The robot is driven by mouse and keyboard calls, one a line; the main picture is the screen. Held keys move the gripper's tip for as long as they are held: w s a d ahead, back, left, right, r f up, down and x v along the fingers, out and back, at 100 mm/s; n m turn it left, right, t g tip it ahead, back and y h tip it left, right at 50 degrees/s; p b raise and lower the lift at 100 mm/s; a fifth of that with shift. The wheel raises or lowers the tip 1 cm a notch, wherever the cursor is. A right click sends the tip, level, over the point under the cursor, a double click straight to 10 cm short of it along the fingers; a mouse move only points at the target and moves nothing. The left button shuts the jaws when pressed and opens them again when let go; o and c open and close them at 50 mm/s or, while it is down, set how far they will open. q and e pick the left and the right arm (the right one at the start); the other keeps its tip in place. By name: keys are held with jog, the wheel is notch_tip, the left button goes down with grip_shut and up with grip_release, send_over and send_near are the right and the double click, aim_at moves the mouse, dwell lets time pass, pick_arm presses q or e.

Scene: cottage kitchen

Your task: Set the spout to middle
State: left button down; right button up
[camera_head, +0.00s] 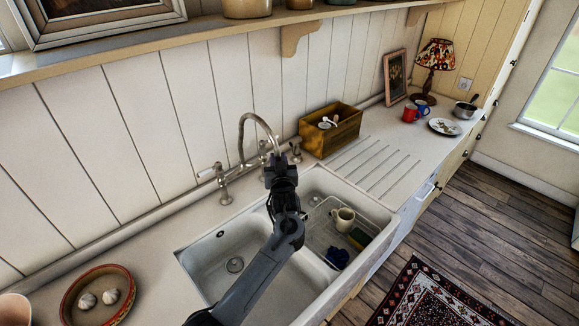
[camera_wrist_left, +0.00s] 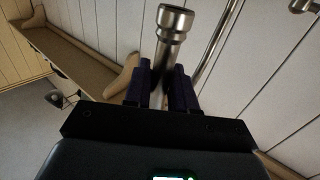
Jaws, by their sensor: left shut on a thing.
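The metal spout (camera_head: 246,122) of the kitchen tap rises behind the double sink (camera_head: 190,262) and arches forward in the head view. My left gripper (camera_head: 280,166) is at its outlet end. In the left wrist view the spout's round end (camera_wrist_left: 172,24) stands between the two dark fingers of my left gripper (camera_wrist_left: 160,80), which is shut on it. The outlet end is near the divider between the two basins in the head view. My arm covers much of the divider, so the exact alignment is hard to tell. My right gripper is not in view.
Tap handles (camera_head: 222,184) stand at the sink's back edge. The right basin holds a rack with a cream mug (camera_head: 343,218) and a dark blue item (camera_head: 337,258). A wooden box (camera_head: 331,131) is close behind the sink. A bowl with garlic (camera_head: 97,297) is at the left.

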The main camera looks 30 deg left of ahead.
pick_arm(q)
jog(key=shift+w+d, duration=0.1)
jog(key=shift+w, duration=0.15)
jog(key=c, duration=1.1)
grip_release()
jog(key=shift+s, duration=0.15)
jog(key=v, duration=1)
jog(key=shift+s+d, duration=0.15)
jog(key=shift+s, duration=0.05)
